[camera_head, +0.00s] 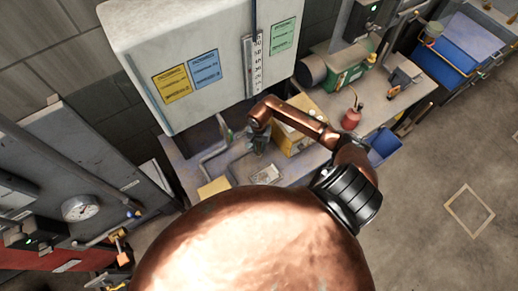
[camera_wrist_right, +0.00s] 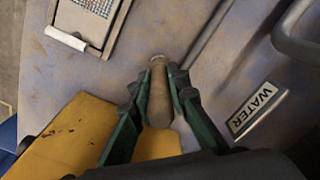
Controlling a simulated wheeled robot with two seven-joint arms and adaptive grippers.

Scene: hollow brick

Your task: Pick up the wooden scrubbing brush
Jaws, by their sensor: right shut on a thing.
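The wooden scrubbing brush shows in the right wrist view as a tan, rounded wooden handle (camera_wrist_right: 159,95) with a pale tip. My right gripper (camera_wrist_right: 162,80) has its two dark green fingers on either side of the handle, shut on it. The brush's bristles are not visible. In the head view my right gripper (camera_head: 259,141) hangs over the worktable (camera_head: 222,168) below the white cabinet, and I cannot make the brush out there. My left gripper is not in view.
A yellow box (camera_head: 292,136) stands right beside the gripper. A metal pipe (camera_wrist_right: 205,38) and a WATER label (camera_wrist_right: 255,110) lie close by. A framed mesh piece (camera_wrist_right: 88,20) is on the worktop. The white cabinet (camera_head: 205,45) overhangs behind. A red can (camera_head: 351,118) is farther right.

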